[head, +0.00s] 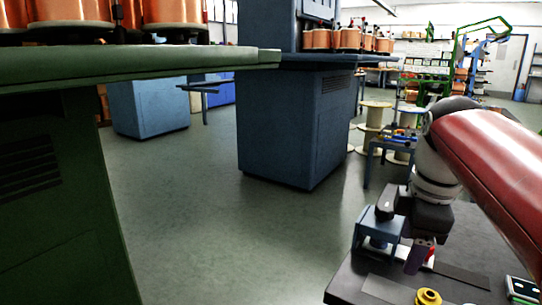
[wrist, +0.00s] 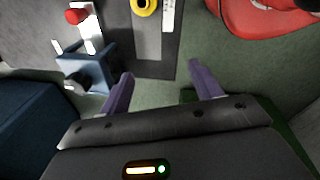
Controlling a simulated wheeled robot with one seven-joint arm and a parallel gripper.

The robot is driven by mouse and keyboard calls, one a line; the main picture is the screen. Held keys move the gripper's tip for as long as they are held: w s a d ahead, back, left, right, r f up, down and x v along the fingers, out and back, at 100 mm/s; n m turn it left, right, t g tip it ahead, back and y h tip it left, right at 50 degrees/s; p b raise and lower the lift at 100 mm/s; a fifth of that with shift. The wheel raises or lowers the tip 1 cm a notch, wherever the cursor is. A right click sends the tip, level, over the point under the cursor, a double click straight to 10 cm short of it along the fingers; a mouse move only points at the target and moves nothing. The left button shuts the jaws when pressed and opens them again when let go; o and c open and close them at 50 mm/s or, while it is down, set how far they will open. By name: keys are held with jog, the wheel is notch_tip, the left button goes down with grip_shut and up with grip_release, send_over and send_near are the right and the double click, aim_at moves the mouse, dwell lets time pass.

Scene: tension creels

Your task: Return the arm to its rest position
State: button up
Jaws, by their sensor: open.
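My gripper (head: 413,262) hangs from my arm over the dark worktop (head: 345,287) at the lower right of the head view, beside a small blue fixture (head: 372,226). In the wrist view its two purple fingers (wrist: 160,72) stand wide apart with nothing between them. Below and beyond the fingers are the dark worktop edge and green floor. My arm comes in from the right of the head view, bent downward. The height of the fingertips above the worktop is hard to tell.
A yellow spool (head: 428,297) stands on the worktop; it also shows in the wrist view (wrist: 143,6). The blue fixture (wrist: 92,72) is left of the fingers. Blue cabinet (head: 295,125) and green bench (head: 60,190) stand left. Floor between (head: 200,215) is clear.

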jog(key=s+a+f+m+t, duration=0.2)
jog(key=s+a+f+m, duration=0.2)
jog(key=f+m, duration=0.3)
jog(key=s+a+f+m+t, duration=0.1)
jog(key=s+a+f+m, duration=0.2)
jog(key=s+f+m, duration=0.3)
jog(key=shift+a+f+m+t, duration=0.4)
jog(key=shift+f+m, duration=0.05)
jog(key=shift+m, duration=0.05)
